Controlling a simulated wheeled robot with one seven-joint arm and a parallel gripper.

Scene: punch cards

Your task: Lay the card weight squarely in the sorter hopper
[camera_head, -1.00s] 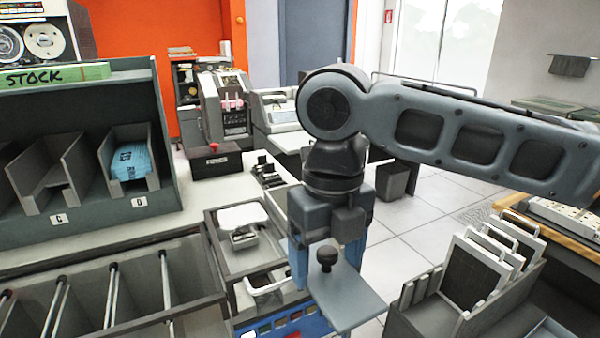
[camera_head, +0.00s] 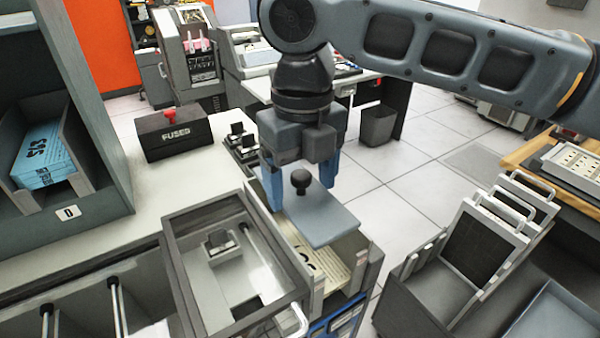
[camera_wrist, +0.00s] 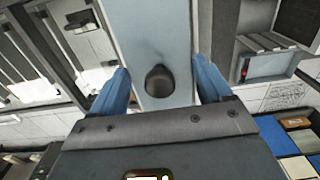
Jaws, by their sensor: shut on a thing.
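The card weight (camera_head: 325,226) is a flat blue-grey plate with a black knob on top. My gripper (camera_head: 300,187) is shut on it, with a blue finger on either side of the plate. The plate looks about level and hangs over an open compartment holding cream printed cards (camera_head: 332,268), apparently the sorter hopper (camera_head: 368,270). The plate hides much of that compartment, and I cannot tell the exact gap below it. In the wrist view the card weight (camera_wrist: 150,32) extends upward between the fingers of my gripper (camera_wrist: 160,72), knob in the middle.
A clear-lidded tray (camera_head: 180,265) adjoins the compartment on the left. A black FUSES box (camera_head: 180,135) stands on the counter behind. A rack with framed panels (camera_head: 480,250) stands at right. A card shelf (camera_head: 105,150) is at left. Floor shows between counter and rack.

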